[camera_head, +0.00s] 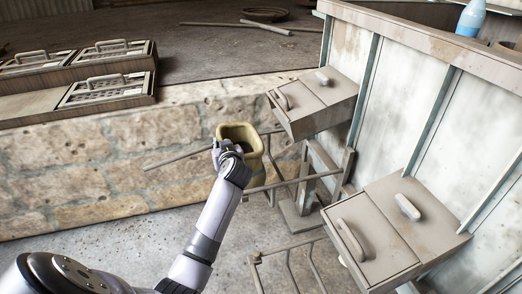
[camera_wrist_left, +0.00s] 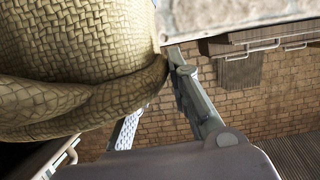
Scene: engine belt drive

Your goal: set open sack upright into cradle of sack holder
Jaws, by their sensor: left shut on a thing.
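The open sack (camera_head: 256,160) is yellow-olive and roughly upright, its mouth facing up. My left gripper (camera_head: 228,150) is shut on its near left side, close to the rim. In the left wrist view the woven sack (camera_wrist_left: 80,65) fills the upper left, with a thick rolled fold. The left gripper's fingers (camera_wrist_left: 160,100) show beside it, partly behind the sack. The sack holder (camera_head: 307,188) is a grey metal frame with thin bars, just right of and around the sack in the picture. I cannot tell whether the sack touches or sits inside its cradle. My right gripper is not in view.
A low stone wall (camera_head: 90,175) runs behind the sack. Another metal frame (camera_head: 290,262) stands at the bottom. Handled cases (camera_head: 105,90) lie on the ledge at the left.

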